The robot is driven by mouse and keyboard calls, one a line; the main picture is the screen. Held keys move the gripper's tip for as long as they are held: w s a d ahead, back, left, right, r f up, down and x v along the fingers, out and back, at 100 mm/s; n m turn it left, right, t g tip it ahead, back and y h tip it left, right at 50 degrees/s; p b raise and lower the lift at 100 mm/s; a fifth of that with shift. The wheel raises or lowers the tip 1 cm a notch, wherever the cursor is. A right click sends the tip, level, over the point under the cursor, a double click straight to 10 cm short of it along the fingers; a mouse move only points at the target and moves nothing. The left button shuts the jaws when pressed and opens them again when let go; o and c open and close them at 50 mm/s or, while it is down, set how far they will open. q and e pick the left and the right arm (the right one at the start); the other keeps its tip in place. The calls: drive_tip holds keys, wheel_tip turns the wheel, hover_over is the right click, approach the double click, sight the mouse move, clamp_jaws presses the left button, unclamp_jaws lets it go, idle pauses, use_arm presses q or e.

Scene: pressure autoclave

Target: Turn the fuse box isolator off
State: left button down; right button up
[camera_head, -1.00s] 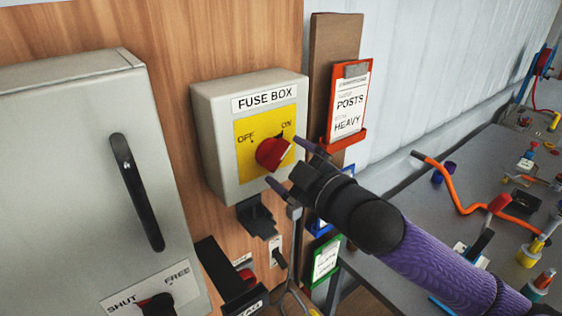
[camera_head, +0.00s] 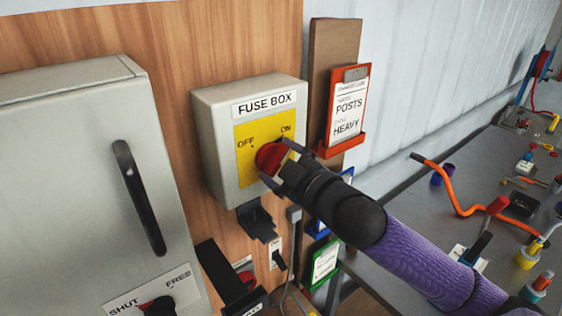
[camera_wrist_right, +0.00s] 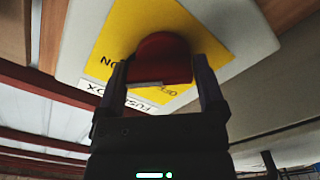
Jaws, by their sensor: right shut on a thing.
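The grey fuse box (camera_head: 222,130) is fixed to the wooden wall panel. Its yellow plate (camera_head: 246,173) carries the words OFF on the left and ON on the right. The red isolator knob (camera_head: 268,157) sits on the plate. My right gripper (camera_head: 276,164) is shut on the knob, one finger at each side. In the right wrist view the red knob (camera_wrist_right: 160,60) lies between the two fingers (camera_wrist_right: 160,85) against the yellow plate. The gripper hides part of the knob, and I cannot tell its exact pointing. My left gripper is not in view.
A grey cabinet (camera_head: 75,170) with a black handle (camera_head: 138,197) stands at left. An orange-framed clipboard (camera_head: 346,105) hangs right of the box. A black holder (camera_head: 257,222) is below it. A grey bench (camera_head: 430,215) with tools lies at right.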

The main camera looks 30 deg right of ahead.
drive_tip(key=shift+r, duration=0.1)
drive_tip(key=n+p, duration=0.1)
drive_tip(key=n, duration=0.2)
drive_tip(key=shift+r+p, duration=0.15)
drive_tip(key=shift+p, duration=0.2)
drive_tip(key=n+p, duration=0.2)
drive_tip(key=n, duration=0.3)
drive_tip(key=shift+a+r+n, duration=0.1)
drive_tip(key=shift+n, duration=0.2)
drive_tip(key=n+p, duration=0.2)
drive_tip(key=n, duration=0.3)
drive_tip(key=shift+a+n+p, duration=0.1)
drive_tip(key=shift+n+p, duration=0.65)
drive_tip(key=shift+n, duration=1.35)
drive_tip(key=o, duration=1)
drive_tip(key=shift+a, duration=0.1)
drive_tip(key=shift+c, duration=0.2)
drive_tip(key=shift+f, duration=0.2)
